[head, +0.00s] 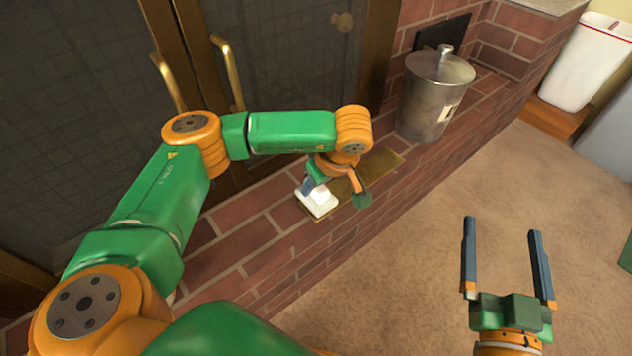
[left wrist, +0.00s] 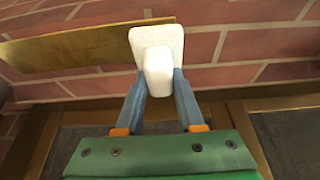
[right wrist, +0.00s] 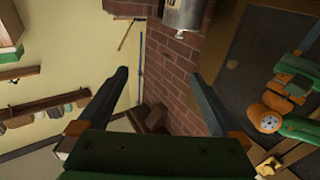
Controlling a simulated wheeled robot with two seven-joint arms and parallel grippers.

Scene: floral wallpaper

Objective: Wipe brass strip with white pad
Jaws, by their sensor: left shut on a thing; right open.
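The brass strip (head: 384,172) lies flat on the brick ledge. It also shows in the left wrist view (left wrist: 70,50). The white pad (head: 318,202) is at the near-left end of the strip. In the left wrist view the pad (left wrist: 158,45) has a block-like grip on a flat base, and the base overlaps the strip's end. My left gripper (left wrist: 160,85) is shut on the pad's grip; in the head view the left wrist partly covers the strip's middle. Whether the pad presses on the strip is hard to tell. My right gripper (head: 506,255) is open and empty above the carpet.
A lidded metal bucket (head: 432,95) stands on the brick ledge (head: 235,215) beyond the strip's far end. Dark doors with brass handles (head: 228,72) rise behind the ledge. A white bin (head: 590,62) is at the far right. The carpet (head: 425,265) before the ledge is clear.

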